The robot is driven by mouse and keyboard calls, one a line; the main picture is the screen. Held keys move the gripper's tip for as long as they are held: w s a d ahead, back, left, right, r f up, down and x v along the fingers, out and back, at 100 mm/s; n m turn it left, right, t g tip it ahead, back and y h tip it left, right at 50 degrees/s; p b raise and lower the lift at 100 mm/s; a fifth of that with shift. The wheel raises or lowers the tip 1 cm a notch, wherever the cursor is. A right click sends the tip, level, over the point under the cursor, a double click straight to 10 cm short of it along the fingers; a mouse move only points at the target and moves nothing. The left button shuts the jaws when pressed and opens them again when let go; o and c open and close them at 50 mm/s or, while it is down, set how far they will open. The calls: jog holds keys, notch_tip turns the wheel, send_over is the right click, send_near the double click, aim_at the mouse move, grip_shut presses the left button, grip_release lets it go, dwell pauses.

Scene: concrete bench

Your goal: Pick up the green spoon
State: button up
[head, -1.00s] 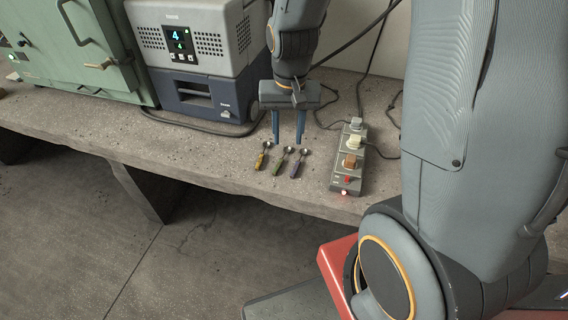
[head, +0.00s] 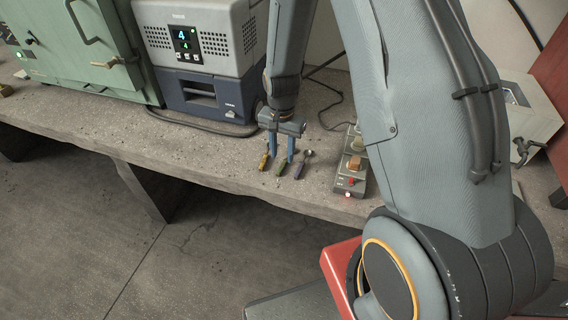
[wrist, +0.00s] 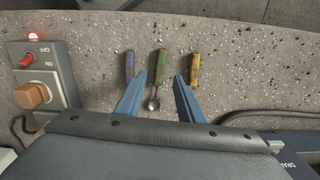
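The green spoon (wrist: 157,70) lies on the bench between a purple-handled spoon and a yellow-handled spoon. In the wrist view its handle points away and its metal bowl lies near my gripper. In the head view its green handle (head: 281,168) shows below my gripper, and its bowl is hidden. My gripper (wrist: 162,82) is open, with one blue finger on each side of the green spoon; it also shows in the head view (head: 282,155). Nothing is held. I cannot tell how high the fingertips are above the bench.
The purple spoon (wrist: 129,66) and yellow spoon (wrist: 194,68) lie close beside the fingertips. A power strip (head: 352,165) with plugs and a red light stands to the right in the head view. A grey-blue machine (head: 205,95) stands behind. The bench (head: 220,160) is clear toward its front edge.

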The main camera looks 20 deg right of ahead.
aim_at(283, 165)
jog(key=shift+f+p, duration=0.6)
jog(key=shift+f, duration=1.45)
jog(key=shift+c, duration=0.2)
grip_shut()
